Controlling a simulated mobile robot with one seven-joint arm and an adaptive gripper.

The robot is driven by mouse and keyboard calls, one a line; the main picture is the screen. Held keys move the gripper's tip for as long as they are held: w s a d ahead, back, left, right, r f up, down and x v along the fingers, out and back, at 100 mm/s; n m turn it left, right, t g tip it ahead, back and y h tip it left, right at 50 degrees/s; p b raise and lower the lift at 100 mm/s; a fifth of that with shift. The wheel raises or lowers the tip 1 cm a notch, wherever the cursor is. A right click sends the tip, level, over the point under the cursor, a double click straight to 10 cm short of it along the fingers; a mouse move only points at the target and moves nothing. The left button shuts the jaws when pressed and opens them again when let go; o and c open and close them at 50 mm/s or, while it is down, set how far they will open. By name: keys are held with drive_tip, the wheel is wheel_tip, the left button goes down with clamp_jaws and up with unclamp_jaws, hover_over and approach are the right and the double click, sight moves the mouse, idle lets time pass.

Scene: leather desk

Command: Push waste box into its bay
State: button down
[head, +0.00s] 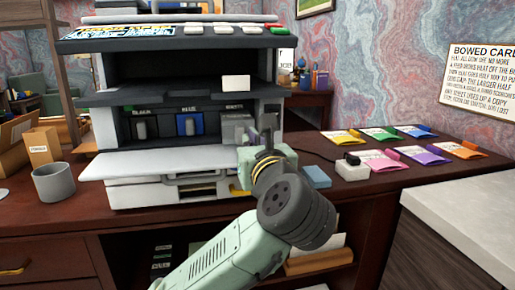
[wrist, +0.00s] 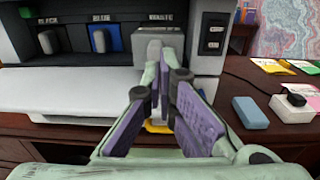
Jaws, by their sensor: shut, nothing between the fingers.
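The waste box (head: 235,128) is a light grey block under the "WASTE" label, at the right end of the printer's row of bays. In the wrist view the waste box (wrist: 152,43) shows its top and front and appears to stick out from its bay; how far, I cannot tell. My gripper (head: 268,124) is shut and empty in front of the printer, at the waste box's right side. In the wrist view my gripper's fingertips (wrist: 171,52) overlap the box's right part and hide some of it. Whether they touch it I cannot tell.
A black cartridge (head: 140,129) and a blue cartridge (head: 189,126) sit left of the box. The white tray (head: 135,163) juts out below. A grey mug (head: 54,182) stands left.

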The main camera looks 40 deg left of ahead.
sight(243, 130)
drive_tip(key=shift+p+x, duration=0.3)
drive_tip(key=shift+x, duration=2.1)
drive_tip(key=x, duration=1)
drive_tip(key=shift+p, duration=0.35)
drive_tip(key=shift+f, duration=0.1)
